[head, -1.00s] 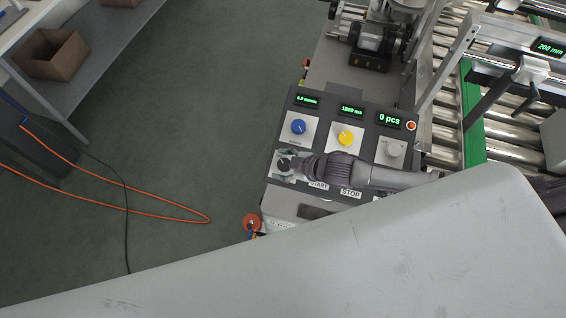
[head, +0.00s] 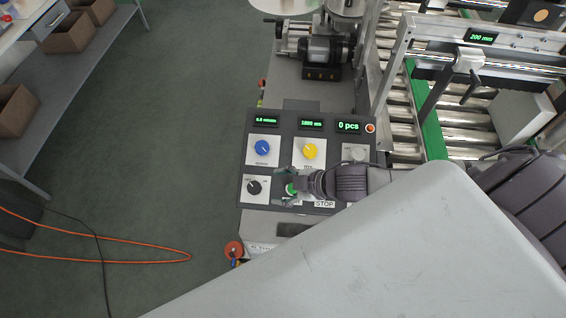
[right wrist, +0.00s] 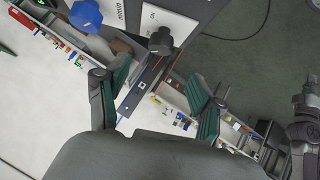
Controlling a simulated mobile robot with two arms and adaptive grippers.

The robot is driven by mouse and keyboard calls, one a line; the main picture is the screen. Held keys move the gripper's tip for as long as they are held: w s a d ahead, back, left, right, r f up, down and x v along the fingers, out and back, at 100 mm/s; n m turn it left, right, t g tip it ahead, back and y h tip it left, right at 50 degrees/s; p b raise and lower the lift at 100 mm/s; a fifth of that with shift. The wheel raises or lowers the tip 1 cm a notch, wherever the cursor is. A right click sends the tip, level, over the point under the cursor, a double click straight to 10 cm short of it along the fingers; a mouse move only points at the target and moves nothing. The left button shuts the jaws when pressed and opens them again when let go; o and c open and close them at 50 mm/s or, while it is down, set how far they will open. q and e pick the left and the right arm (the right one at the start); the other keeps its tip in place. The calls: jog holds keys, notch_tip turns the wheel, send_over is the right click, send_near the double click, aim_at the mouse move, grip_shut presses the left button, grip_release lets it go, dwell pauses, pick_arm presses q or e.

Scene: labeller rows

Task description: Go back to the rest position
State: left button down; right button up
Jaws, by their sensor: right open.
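My right gripper (head: 284,194) is open and empty, with green fingertips. It is at the lower row of the dark control panel (head: 339,181), by the green START button (head: 292,189) and right of the black knob (head: 254,188). I cannot tell whether it touches the panel. In the right wrist view its two fingers (right wrist: 155,98) are spread apart, with the black knob (right wrist: 160,40) and the blue knob (right wrist: 86,14) beyond them. The blue knob (head: 262,148) and yellow knob (head: 309,151) stand in the row above. My left gripper is not seen.
A grey motor (head: 322,50) stands behind the panel. A roller conveyor (head: 465,130) with a green rail lies to the right. A red-orange button (head: 234,250) is at the near left corner.

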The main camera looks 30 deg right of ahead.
jog(key=shift+s+d+r, duration=0.15)
jog(key=shift+s+r, duration=0.05)
jog(key=shift+r, duration=0.05)
dwell(0.4)
jog(key=a+r+m, duration=0.2)
jog(key=a, duration=0.3)
jog(key=s+d+r+m+g+h, duration=0.1)
jog(key=s+d+m+g+h, duration=0.15)
jog(key=s+m, duration=0.3)
jog(key=s+d+m+g+h, duration=0.2)
jog(key=s+d+m+h, duration=0.2)
jog(key=s, duration=0.3)
notch_tip(320, 180, down, 35)
jog(key=s+g+b, duration=0.1)
jog(key=s+b, duration=0.1)
jog(key=b, duration=0.6)
jog(key=s+d+f+b, duration=0.1)
jog(key=s+f+b, duration=0.2)
jog(key=s+f, duration=0.5)
jog(key=s+d+f+g+b, duration=0.1)
jog(key=s+d+f+b, duration=0.1)
jog(key=s+f, duration=0.6)
notch_tip(320, 180, down, 6)
jog(key=shift+r+n+b, duration=0.15)
jog(key=shift+n+b, duration=0.2)
jog(key=shift+b, duration=0.45)
